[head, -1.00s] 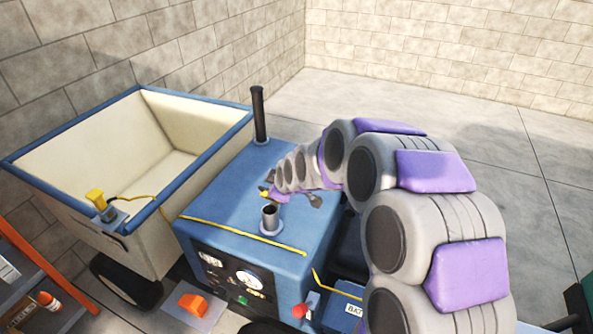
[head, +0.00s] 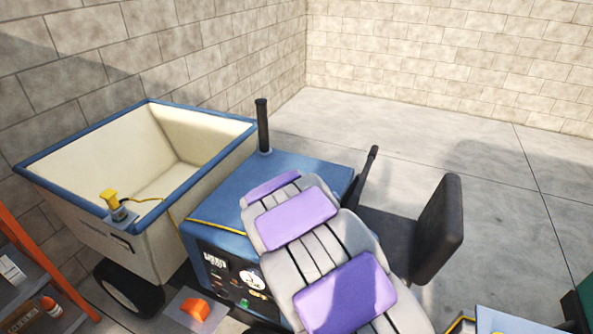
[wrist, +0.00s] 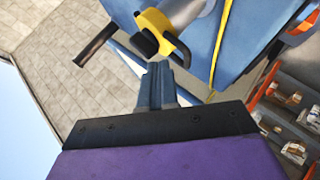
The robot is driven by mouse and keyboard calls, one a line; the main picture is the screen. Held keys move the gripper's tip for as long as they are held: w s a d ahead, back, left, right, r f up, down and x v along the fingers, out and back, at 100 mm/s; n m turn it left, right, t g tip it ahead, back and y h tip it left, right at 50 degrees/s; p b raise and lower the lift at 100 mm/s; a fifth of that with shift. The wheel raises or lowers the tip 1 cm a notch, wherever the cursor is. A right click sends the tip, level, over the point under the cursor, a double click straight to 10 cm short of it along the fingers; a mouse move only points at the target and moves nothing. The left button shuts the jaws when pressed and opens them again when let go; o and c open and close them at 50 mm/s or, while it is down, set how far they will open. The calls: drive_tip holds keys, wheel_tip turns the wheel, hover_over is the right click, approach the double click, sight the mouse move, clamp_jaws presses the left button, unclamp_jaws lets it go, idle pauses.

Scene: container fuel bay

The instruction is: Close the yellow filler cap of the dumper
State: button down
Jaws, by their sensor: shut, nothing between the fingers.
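In the wrist view the yellow filler cap (wrist: 155,27), with black parts, is at the end of a short grey tube (wrist: 187,8). I cannot tell whether it is seated on the tube or tilted off it. My gripper (wrist: 158,68) is shut and empty, its tips just below the cap in the picture. I cannot tell whether they touch it. In the head view my arm covers the gripper, the filler neck and the cap. The dumper's blue body (head: 290,166) shows around the arm.
The dumper's cream skip (head: 70,221), with a yellow fitting (head: 110,197) on its edge, is at left. A black seat (head: 440,228) is at right. An orange shelf (head: 30,265) is at lower left. Floor behind is clear.

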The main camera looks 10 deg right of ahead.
drive_tip(key=f, duration=0.1)
drive_tip(key=s+f, duration=0.1)
drive_tip(key=f, duration=0.1)
drive_tip(key=a+f, duration=0.1)
drive_tip(key=f, duration=0.1)
drive_tip(key=shift+s+f, duration=0.1)
drive_tip(key=shift+s, duration=0.2)
idle(0.5)
